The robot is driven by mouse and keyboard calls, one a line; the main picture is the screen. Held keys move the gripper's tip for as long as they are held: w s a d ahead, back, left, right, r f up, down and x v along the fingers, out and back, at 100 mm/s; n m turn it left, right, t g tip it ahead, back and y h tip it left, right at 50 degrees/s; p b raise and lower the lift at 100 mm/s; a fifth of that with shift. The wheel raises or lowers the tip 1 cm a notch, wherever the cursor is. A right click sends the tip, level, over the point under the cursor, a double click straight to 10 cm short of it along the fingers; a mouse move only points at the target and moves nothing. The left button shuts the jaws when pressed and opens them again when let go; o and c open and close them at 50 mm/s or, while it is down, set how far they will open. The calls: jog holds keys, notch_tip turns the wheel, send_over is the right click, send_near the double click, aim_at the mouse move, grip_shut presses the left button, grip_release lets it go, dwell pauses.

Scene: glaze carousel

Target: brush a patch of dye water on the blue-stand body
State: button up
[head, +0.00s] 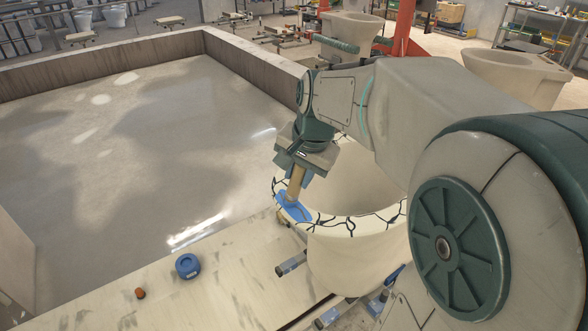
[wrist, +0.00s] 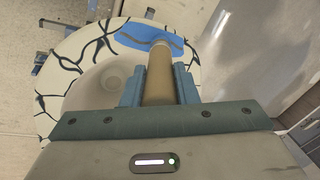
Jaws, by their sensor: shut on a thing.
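In the head view the toilet-shaped ceramic body (head: 350,242) stands on a stand with blue fittings (head: 292,264). Its pale rim carries dark branching lines. A blue wet-looking patch (head: 292,209) lies on the rim's left side; it also shows in the wrist view (wrist: 140,34). My gripper (head: 297,172) is shut on the tan handle of a brush (head: 296,184). The handle shows between the jaws in the wrist view (wrist: 158,82). The brush's far end is over or at the blue patch; its bristles are hidden, so I cannot tell if they touch.
A blue round pot (head: 187,265) and a small orange-brown piece (head: 140,293) sit on the pale ledge at the front left. A large walled basin (head: 130,130) fills the left. Other pale bodies (head: 515,75) stand behind my arm.

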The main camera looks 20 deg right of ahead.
jog(key=shift+s+d+f+b, duration=0.1)
jog(key=shift+s+d, duration=0.15)
jog(key=shift+s, duration=0.5)
jog(key=shift+s+d+f+b, duration=0.1)
jog(key=shift+s+d+b, duration=0.1)
jog(key=shift+s, duration=0.6)
jog(key=shift+s+d+f+b, duration=0.1)
jog(key=shift+s+d, duration=0.15)
jog(key=shift+s, duration=0.5)
jog(key=shift+r, duration=0.1)
notch_tip(320, 180, up, 9)
jog(key=p, duration=0.7)
jog(key=shift+w+r, duration=0.15)
